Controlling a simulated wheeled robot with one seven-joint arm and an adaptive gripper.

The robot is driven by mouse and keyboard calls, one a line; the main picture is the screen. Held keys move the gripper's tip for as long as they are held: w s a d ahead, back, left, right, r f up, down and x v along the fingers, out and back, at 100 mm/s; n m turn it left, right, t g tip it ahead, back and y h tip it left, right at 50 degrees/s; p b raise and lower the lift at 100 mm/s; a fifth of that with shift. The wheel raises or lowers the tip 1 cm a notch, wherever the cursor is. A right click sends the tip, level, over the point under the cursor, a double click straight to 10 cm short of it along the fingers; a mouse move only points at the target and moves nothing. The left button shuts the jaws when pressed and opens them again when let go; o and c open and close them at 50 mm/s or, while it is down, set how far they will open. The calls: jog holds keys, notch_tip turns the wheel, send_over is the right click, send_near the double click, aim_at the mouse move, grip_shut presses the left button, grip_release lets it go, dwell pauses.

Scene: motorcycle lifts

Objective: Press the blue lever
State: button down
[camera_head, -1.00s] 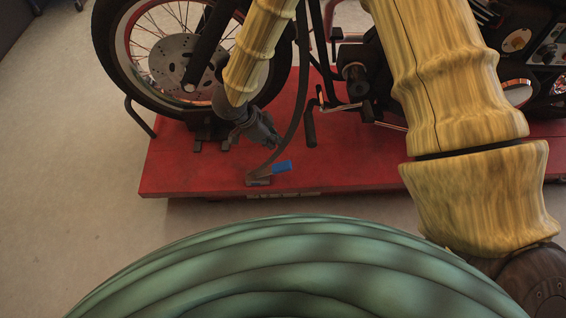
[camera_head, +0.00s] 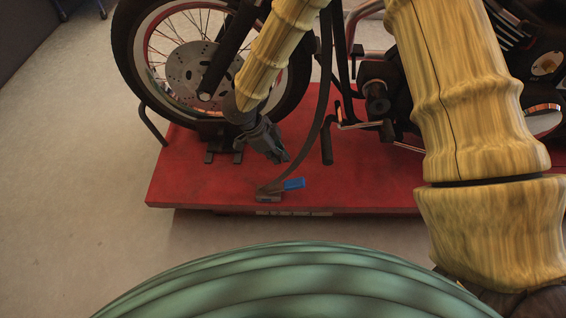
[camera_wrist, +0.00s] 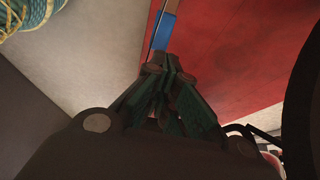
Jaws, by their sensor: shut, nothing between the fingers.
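The blue lever (camera_head: 294,184) is a small blue tab at the front edge of the red lift platform (camera_head: 190,184). It sits on a small metal bracket where a dark curved bar comes down. My gripper (camera_head: 283,157) is shut and empty, above the platform, a little behind the lever and apart from it in the head view. In the wrist view the blue lever (camera_wrist: 164,31) shows just beyond the fingertips of my gripper (camera_wrist: 165,66), close to them. I cannot tell the exact gap there.
A motorcycle with a spoked front wheel (camera_head: 190,60) stands on the platform. A black wheel chock (camera_head: 222,145) and dark foot pegs (camera_head: 327,145) lie near my gripper. Bare concrete floor (camera_head: 75,150) is clear at the left.

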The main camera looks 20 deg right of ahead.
aim_at(299, 181)
jog(key=b+x, duration=0.4)
jog(key=x, duration=0.8)
jog(key=shift+d+f+b, duration=0.1)
jog(key=shift+f+b, duration=0.2)
jog(key=shift+b, duration=0.1)
jog(key=shift+p, duration=0.3)
